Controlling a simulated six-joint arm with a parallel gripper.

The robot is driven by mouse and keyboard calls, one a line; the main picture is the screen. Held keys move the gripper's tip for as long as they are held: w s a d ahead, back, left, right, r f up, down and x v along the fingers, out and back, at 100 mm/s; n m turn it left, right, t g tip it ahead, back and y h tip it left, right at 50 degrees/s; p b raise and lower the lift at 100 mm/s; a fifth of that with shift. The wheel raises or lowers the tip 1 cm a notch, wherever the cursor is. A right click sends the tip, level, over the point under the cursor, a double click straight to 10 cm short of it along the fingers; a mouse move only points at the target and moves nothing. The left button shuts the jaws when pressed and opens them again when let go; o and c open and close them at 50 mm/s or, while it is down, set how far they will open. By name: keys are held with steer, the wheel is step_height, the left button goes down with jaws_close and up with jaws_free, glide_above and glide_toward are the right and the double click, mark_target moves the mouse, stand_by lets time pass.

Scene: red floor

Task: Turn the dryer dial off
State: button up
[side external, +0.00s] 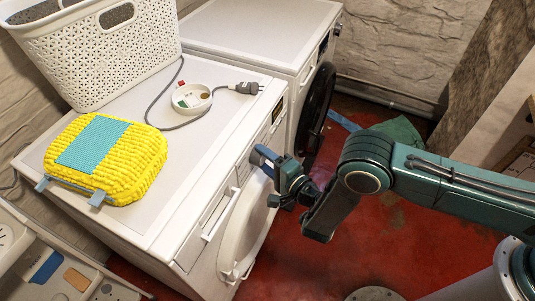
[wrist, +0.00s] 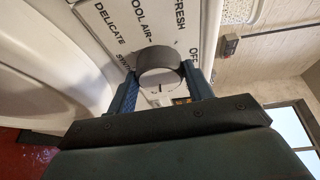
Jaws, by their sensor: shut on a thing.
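The dryer dial (wrist: 160,62) is a round grey knob with a dark side, on a white panel in the wrist view. I cannot tell which setting the dial marks. My gripper (wrist: 161,80) has one blue finger on each side of the dial and is shut on it. In the side external view my gripper (side external: 265,157) is at the upper front panel of the near white machine (side external: 215,85); the dial is hidden there.
A round white door (side external: 245,225) hangs at the near machine's front, below my gripper. A second white machine (side external: 260,30) with a dark door stands behind. A white basket (side external: 100,60), a yellow sponge-like bundle (side external: 140,165) and a corded plug (side external: 247,88) lie on top.

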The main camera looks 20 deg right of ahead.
steer(key=shift+d+f+n, duration=0.1)
steer(key=shift+n, duration=0.4)
steer(key=shift+w+t, duration=0.1)
steer(key=shift+t, duration=0.3)
steer(key=o, duration=1)
steer(key=shift+r, duration=10.05)
steer(key=shift+c, duration=0.2)
